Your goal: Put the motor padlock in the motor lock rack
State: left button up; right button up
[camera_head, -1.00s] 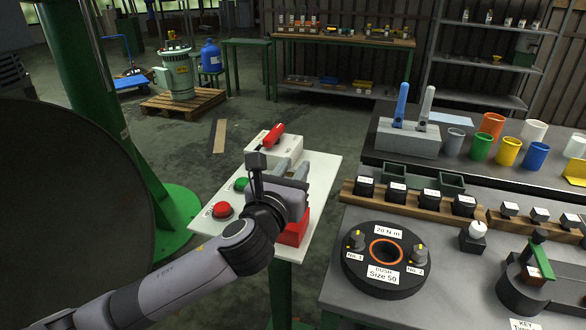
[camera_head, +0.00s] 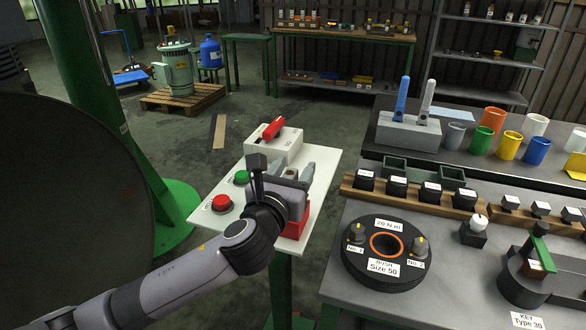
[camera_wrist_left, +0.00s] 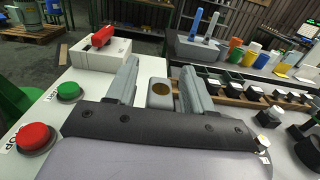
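My left gripper (camera_head: 293,172) is over the white control table (camera_head: 318,180), behind its right edge area. Its two grey fingers stand apart in the left wrist view (camera_wrist_left: 158,78), so it is open. A small grey block with a round yellow-brown face (camera_wrist_left: 160,95) shows between the fingers, with gaps on both sides; I cannot tell whether it is the motor padlock. A red box (camera_head: 294,228) is partly hidden under the gripper; I cannot tell whether it is the motor lock rack. My right gripper is not in view.
A white switch box (camera_head: 284,146) with a red lever (camera_head: 272,128) stands at the table's back. Green (camera_head: 241,177) and red (camera_head: 222,202) push buttons are left of the gripper. A grey workbench (camera_head: 335,285) with a black ring fixture (camera_head: 360,272) and several parts stands right.

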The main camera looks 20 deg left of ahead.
pick_arm(q)
jog(key=shift+s, duration=0.1)
jog(key=s, duration=0.7)
jog(key=shift+a, duration=0.15)
dwell(0.6)
